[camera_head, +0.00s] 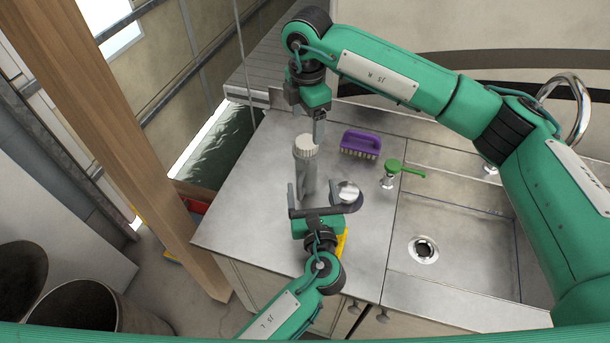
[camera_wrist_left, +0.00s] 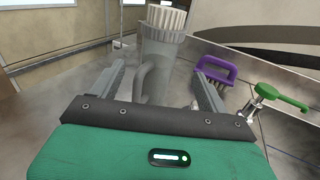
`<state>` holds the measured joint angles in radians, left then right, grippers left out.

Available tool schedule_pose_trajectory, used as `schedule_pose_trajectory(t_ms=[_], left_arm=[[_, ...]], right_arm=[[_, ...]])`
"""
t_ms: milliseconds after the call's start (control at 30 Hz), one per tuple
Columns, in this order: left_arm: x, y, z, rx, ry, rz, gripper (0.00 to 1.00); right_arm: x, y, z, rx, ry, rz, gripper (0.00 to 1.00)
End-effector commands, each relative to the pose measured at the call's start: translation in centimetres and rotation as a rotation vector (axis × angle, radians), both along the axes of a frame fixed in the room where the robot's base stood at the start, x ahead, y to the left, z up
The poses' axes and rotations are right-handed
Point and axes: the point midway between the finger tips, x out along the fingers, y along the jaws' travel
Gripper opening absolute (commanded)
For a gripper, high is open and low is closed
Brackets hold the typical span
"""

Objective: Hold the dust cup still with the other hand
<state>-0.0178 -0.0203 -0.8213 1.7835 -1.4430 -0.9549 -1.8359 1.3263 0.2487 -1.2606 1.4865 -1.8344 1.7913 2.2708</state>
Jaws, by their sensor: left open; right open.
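The dust cup (camera_head: 307,180) is a grey upright cylinder with a side handle, standing on the metal counter. A white ribbed piece (camera_head: 304,146) sits on its top. My left gripper (camera_head: 316,190) is open, low at the cup's near side. In the left wrist view the cup (camera_wrist_left: 160,60) and its handle show between the two spread fingers, with visible gaps; I cannot tell whether either finger touches it. My right gripper (camera_head: 314,128) is open, pointing down close to the white ribbed piece. Whether it touches is unclear.
A dark round item with a silver dome (camera_head: 348,192) sits just right of my left gripper. The counter's left part (camera_head: 240,215) is clear.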

Motion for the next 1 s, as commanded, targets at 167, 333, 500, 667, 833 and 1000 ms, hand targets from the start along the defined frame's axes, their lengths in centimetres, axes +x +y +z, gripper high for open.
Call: schedule_pose_trajectory(t_ms=[167,333,500,667,833,1000], left_arm=[[3.6,0.5,0.1,0.001,-0.002,0.001,0.77],[5.8,0.7,0.0,0.001,0.000,0.001,0.77],[6.9,0.9,0.0,0.000,0.001,0.000,0.77],[7.1,0.9,0.0,0.000,0.001,0.000,0.77],[7.1,0.9,0.0,0.000,0.001,0.000,0.74],[7.1,0.9,0.0,0.000,0.001,0.000,0.40]], right_arm=[[0.0,0.0,0.0,0.000,0.000,0.000,0.78],[0.0,0.0,0.0,0.000,0.000,0.000,0.78],[0.0,0.0,0.0,0.000,0.000,0.000,0.78],[0.0,0.0,0.0,0.000,0.000,0.000,0.78],[0.0,0.0,0.0,0.000,0.000,0.000,0.78],[0.0,0.0,0.0,0.000,0.000,0.000,0.78]])
